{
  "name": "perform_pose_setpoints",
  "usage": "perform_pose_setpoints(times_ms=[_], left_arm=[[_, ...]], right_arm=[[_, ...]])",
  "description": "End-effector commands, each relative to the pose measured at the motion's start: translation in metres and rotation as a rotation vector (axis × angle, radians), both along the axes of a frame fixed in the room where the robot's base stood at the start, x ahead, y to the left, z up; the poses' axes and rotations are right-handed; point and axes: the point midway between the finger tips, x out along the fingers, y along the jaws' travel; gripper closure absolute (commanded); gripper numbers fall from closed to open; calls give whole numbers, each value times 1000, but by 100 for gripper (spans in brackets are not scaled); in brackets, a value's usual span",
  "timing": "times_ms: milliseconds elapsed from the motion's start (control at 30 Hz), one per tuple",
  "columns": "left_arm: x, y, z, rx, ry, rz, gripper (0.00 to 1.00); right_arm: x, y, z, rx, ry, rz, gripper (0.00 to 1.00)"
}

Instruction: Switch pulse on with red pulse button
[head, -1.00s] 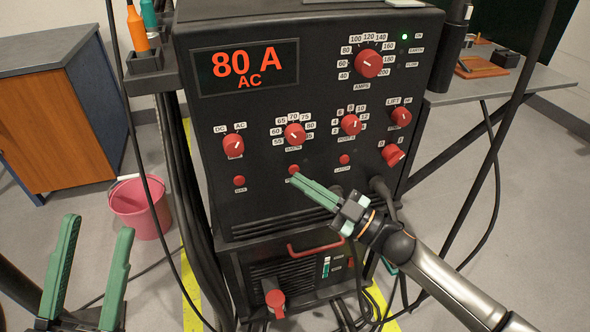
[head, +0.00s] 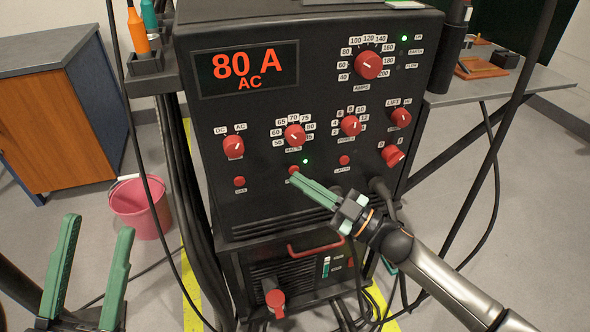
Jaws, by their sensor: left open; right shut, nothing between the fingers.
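The black welder panel (head: 265,210) faces me, its display (head: 245,69) reading 80 A AC. The red pulse button (head: 294,170) is in the lower middle of the panel. A green light (head: 305,161) glows just above and to the right of it. My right gripper (head: 297,179) is shut and empty, its green fingertips at the button's lower edge, seemingly touching it. The fingertips hide part of the button and its label. My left gripper (head: 92,270) is open and empty at the lower left, away from the panel.
Other red buttons (head: 239,181) (head: 344,160) sit either side, with red knobs (head: 295,135) above. A pink bucket (head: 142,208) and a cabinet (head: 55,110) stand at left. Black cables hang beside the welder. A grey bench (head: 500,80) is at right.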

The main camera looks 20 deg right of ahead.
Motion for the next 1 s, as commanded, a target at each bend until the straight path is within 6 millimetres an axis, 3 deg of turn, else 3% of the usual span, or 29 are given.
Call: perform_pose_setpoints(times_ms=[467, 1000], left_arm=[[0, 0, 8, 0, 0, 0, 50], [0, 0, 36, 0, 0, 0, 50]], right_arm=[[-10, 0, 1, 1, 0, 1, 100], [-61, -2, 2, 1, 3, 0, 100]])
